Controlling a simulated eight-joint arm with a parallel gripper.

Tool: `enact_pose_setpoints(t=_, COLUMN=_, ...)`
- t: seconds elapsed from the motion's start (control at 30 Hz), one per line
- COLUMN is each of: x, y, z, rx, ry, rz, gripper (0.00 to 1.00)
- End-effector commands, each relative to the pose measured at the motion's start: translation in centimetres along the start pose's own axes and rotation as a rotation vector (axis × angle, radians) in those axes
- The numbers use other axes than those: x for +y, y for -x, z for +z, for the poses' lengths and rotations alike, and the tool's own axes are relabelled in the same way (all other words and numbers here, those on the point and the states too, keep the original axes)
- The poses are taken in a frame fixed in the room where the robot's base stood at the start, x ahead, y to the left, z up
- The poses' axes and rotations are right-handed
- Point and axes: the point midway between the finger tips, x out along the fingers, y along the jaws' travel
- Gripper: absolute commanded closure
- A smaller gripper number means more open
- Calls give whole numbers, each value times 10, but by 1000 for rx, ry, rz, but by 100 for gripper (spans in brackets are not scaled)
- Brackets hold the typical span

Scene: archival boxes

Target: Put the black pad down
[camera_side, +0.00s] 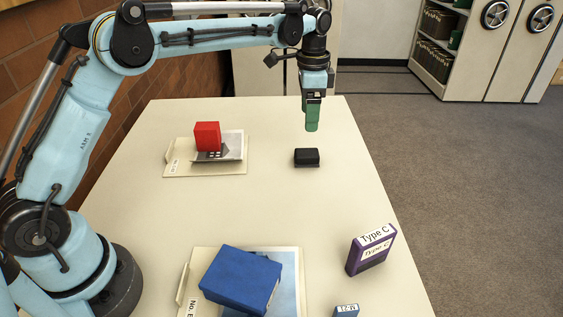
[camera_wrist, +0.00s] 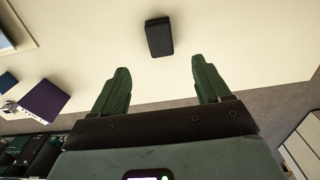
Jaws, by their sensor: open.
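The black pad (camera_side: 307,158) is a small dark block lying on the table, toward its right side in the side view. In the wrist view the black pad (camera_wrist: 159,37) lies ahead of the fingertips, between their lines and apart from them. My gripper (camera_side: 312,127) hangs pointing down above the table, a little above and beyond the pad in the side view. In the wrist view its two green fingers (camera_wrist: 158,76) are spread wide with nothing between them.
A red box (camera_side: 207,136) stands on a folder (camera_side: 180,167) with a photo at left. A blue box (camera_side: 240,279) lies on another folder (camera_side: 187,290) in front. A purple "Type C" box (camera_side: 371,250) and a small blue box (camera_side: 346,311) stand at front right. The table middle is clear.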

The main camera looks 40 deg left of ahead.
Motion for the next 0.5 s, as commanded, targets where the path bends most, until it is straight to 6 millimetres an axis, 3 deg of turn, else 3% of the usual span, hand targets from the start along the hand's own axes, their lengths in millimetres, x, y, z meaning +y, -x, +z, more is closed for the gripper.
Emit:
enact_pose_setpoints(t=0.27, x=12, y=30, z=20, rx=57, ry=94, rz=-47, gripper=24)
enact_pose_setpoints(t=0.5, x=40, y=60, z=60, rx=168, ry=258, rz=-119, gripper=24)
